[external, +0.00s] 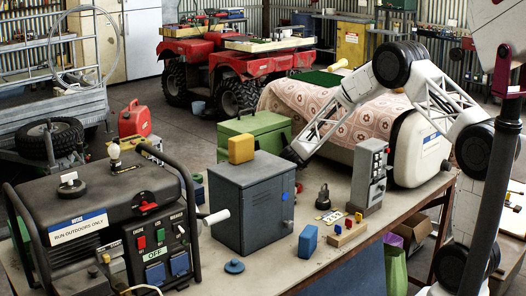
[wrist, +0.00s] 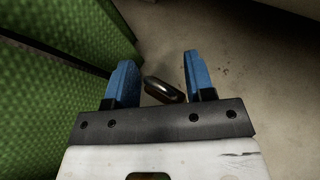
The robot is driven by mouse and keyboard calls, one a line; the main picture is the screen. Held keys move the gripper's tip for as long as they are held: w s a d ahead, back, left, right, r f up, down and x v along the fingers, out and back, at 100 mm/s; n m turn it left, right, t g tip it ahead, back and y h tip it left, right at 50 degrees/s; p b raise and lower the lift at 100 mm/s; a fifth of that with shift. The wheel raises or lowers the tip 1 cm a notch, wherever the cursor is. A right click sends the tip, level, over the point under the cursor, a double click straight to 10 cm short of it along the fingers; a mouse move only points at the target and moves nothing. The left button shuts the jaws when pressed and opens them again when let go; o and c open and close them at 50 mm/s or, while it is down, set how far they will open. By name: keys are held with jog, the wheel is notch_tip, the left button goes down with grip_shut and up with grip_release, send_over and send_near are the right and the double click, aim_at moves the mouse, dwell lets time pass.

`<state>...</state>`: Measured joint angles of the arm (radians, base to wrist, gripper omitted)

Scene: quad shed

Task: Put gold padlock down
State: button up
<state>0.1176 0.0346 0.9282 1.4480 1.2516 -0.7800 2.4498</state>
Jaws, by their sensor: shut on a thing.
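In the wrist view my gripper (wrist: 160,72) has its two blue fingers apart, with a dark, shiny rounded loop between them. The loop looks like the shackle of the padlock (wrist: 164,89); no gold body can be made out. My gripper is shut on it, over a pale grey-brown surface. In the external view the end of my arm (external: 292,156) reaches down behind the grey metal cabinet, close to the green box (external: 262,124). The fingertips and the padlock are hidden there.
A green textured wall (wrist: 60,90) stands close on the left in the wrist view. The grey cabinet (external: 252,205) bears a yellow block (external: 241,149). A generator (external: 100,215), a grey control box (external: 369,177) and a blue block (external: 308,241) stand on the bench (external: 335,262).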

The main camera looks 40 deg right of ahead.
dwell(0.3)
jog(key=shift+f, duration=1.7)
jog(key=shift+f, duration=0.1)
jog(key=o, duration=1)
jog(key=shift+v, duration=6.05)
